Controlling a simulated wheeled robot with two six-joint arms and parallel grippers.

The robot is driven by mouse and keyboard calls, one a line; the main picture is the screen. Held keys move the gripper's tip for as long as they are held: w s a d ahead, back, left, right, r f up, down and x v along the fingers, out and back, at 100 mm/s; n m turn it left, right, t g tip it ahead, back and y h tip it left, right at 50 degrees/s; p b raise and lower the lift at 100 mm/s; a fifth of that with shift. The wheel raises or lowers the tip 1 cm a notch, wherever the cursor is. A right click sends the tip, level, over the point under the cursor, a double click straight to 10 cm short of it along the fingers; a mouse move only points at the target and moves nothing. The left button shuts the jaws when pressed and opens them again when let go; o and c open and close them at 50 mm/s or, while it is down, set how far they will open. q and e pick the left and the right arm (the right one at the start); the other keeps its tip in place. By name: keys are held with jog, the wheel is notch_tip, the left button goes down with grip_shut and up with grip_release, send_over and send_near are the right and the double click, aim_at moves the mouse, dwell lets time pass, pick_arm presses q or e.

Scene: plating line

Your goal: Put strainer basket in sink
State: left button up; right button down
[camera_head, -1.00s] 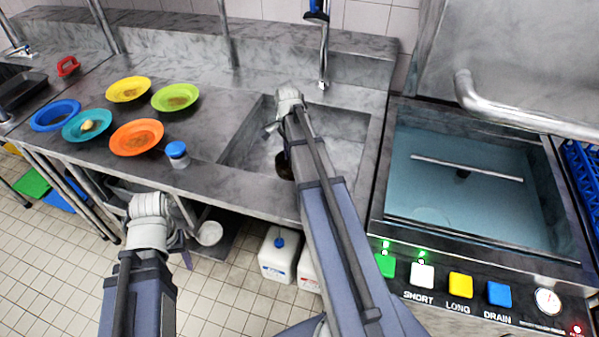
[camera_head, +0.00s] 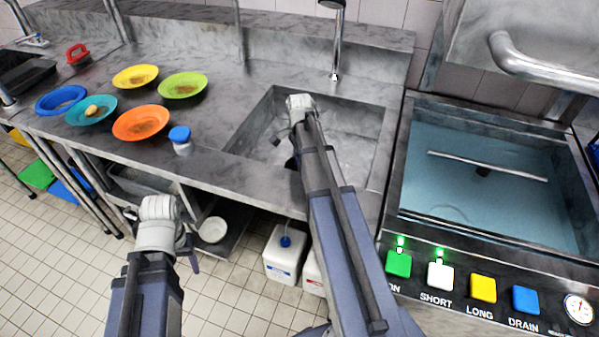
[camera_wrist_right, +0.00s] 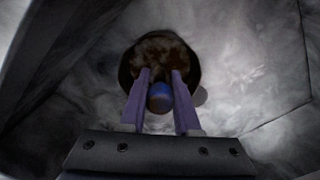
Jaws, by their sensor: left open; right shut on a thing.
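The sink (camera_head: 358,138) is a grey metal basin set in the counter, left of the blue-water tank. My right gripper (camera_wrist_right: 160,78) reaches down into it, shut on the blue knob of the strainer basket (camera_wrist_right: 128,68). The basket is dark and round, with brown matter inside. It shows over the grey basin in the right wrist view; whether it touches the bottom I cannot tell. In the head view my right arm hides most of it. My left gripper (camera_head: 188,247) is open and empty, in front of the counter edge.
Several coloured plates with food scraps, such as the orange plate (camera_head: 141,123), lie left of the sink. A blue-capped jar (camera_head: 181,141) stands near the sink's left edge. A faucet (camera_head: 336,45) rises behind. The tank (camera_head: 480,180) is at the right.

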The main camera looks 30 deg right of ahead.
pick_arm(q)
jog(key=shift+f+b, duration=0.75)
jog(key=shift+f, duration=0.45)
pick_arm(e)
jog(key=shift+f, duration=1.2)
jog(key=shift+f, duration=0.1)
jog(key=shift+f, duration=0.15)
pick_arm(q)
jog(key=shift+f, duration=0.1)
pick_arm(e)
jog(key=c, duration=0.6)
grip_release()
jog(key=shift+r, duration=0.2)
pick_arm(q)
notch_tip(320, 180, up, 12)
jog(key=p, duration=1.2)
pick_arm(e)
notch_tip(320, 180, up, 12)
jog(key=shift+r, duration=0.1)
